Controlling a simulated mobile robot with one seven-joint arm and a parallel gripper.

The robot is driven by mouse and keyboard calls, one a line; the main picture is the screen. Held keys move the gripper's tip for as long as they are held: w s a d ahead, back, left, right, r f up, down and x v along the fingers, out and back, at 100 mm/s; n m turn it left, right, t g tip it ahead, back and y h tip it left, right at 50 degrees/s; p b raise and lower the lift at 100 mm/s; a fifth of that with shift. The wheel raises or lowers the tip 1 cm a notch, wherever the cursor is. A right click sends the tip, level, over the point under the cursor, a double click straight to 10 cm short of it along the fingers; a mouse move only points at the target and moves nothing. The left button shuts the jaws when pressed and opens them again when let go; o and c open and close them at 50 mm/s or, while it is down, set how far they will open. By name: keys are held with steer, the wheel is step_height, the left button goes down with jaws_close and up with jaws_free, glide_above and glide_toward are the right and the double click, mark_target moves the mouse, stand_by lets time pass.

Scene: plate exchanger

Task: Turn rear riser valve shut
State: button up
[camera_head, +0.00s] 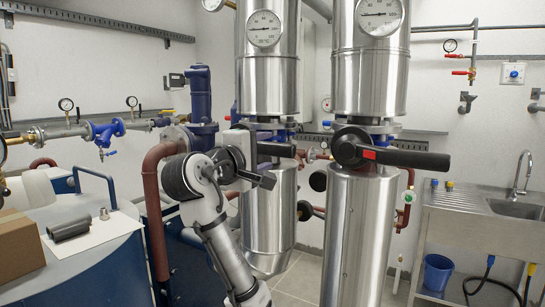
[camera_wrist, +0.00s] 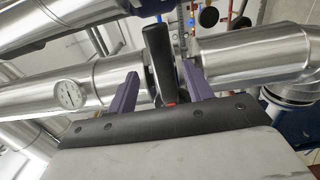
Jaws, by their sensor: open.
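The rear riser (camera_head: 268,215) is the left of two shiny insulated vertical pipes in the head view. Its valve has a black lever (camera_head: 277,149), which lies across the pipe, partly hidden by my wrist. In the wrist view the lever (camera_wrist: 157,50) stands between the two purple fingers of my gripper (camera_wrist: 158,80), with a small red mark near its base. The fingers are open on either side of the lever. A gap shows beside it, and I cannot tell whether either finger touches it. The valve body is mostly hidden.
The front riser (camera_head: 358,230) stands close at the right, with its own black lever (camera_head: 405,157) pointing right. A brown pipe (camera_head: 155,215) and blue tank (camera_head: 110,265) are at the left. A sink (camera_head: 510,207) is at the far right.

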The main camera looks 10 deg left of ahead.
steer(key=b+v, duration=0.2)
steer(key=v, duration=0.6)
steer(key=shift+s, duration=0.3)
steer(key=shift+a+r, duration=0.1)
